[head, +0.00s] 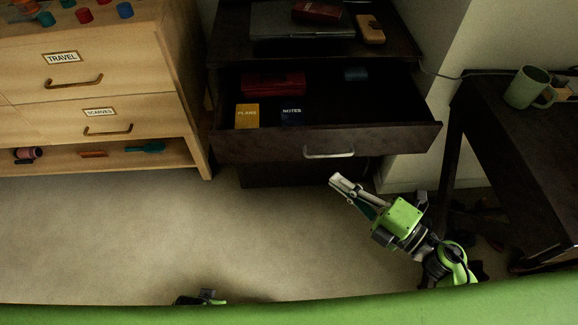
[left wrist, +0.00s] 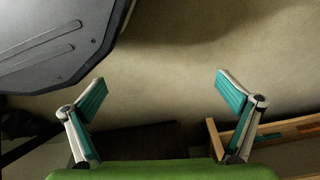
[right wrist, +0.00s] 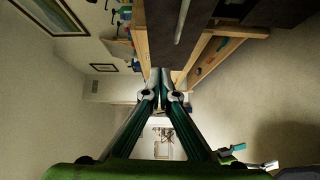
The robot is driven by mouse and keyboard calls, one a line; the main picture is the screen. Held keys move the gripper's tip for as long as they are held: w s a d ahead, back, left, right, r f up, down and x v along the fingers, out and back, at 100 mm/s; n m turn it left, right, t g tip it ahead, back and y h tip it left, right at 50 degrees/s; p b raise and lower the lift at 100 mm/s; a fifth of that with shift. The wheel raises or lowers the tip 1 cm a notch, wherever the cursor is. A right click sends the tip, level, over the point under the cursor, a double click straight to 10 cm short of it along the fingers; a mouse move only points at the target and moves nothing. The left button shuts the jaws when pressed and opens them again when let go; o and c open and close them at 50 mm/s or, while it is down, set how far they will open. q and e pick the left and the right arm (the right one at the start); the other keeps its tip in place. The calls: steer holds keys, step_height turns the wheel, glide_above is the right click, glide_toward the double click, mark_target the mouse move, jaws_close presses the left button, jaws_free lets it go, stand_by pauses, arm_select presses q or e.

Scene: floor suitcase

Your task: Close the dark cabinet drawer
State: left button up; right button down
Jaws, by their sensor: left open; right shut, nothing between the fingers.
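The dark cabinet (head: 232,28) stands at the back centre, and its drawer (head: 265,148) is pulled open. The drawer front has a light metal handle (head: 329,152). Inside lie a red case (head: 273,84), a yellow PLANS book (head: 247,116), a dark blue NOTES book (head: 291,116) and a small bluish item (head: 355,74). My right gripper (head: 337,180) is shut and empty, in front of and below the handle in the head view. In the right wrist view the shut fingertips (right wrist: 161,75) are near the drawer front (right wrist: 205,45); contact cannot be told. My left gripper (left wrist: 161,92) is open and empty, low over the floor.
A light wood dresser (head: 100,75) with TRAVEL and SCARVES drawers stands left of the cabinet. A dark desk (head: 510,130) with a green mug (head: 529,87) stands at the right. A dark laptop-like thing (head: 290,20) lies on the cabinet top. Carpet (head: 120,235) in front is clear.

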glide_toward(288, 138)
steer(key=shift+n+y, duration=0.3)
steer(key=shift+n, duration=0.1)
steer(key=x, duration=0.5)
steer(key=shift+s+a, duration=0.15)
steer(key=shift+s, duration=0.05)
steer(key=shift+w, duration=0.55)
arm_select(q)
steer(key=shift+w+r, duration=0.1)
steer(key=shift+w, duration=0.15)
arm_select(e)
steer(key=shift+w, duration=0.1)
arm_select(q)
steer(key=shift+s, duration=0.25)
